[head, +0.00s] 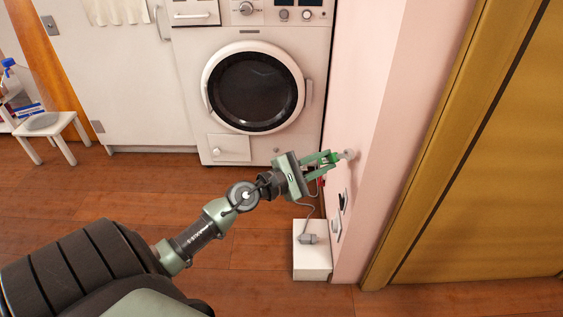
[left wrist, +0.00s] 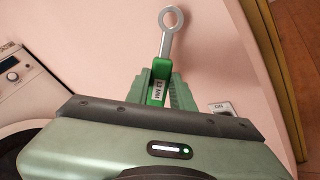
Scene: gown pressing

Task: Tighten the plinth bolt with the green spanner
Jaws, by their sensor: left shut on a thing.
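My left gripper (head: 325,165) is shut on the green spanner (head: 334,157), beside the pink wall right of the washing machine. In the left wrist view, the spanner's green handle (left wrist: 158,88) with a "12 MM" label sits between the fingers. Its grey shaft and ring end (left wrist: 171,18) point away from the gripper, and the ring looks empty. In the head view the ring end shows small and pale against the wall; I cannot tell whether it touches it. I cannot make out the plinth bolt for sure. My right gripper is not in view.
A white washing machine (head: 205,100) stands behind the gripper. A white box (head: 312,265) with a grey plug is on the floor by the wall. A white stool (head: 62,122) stands far left.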

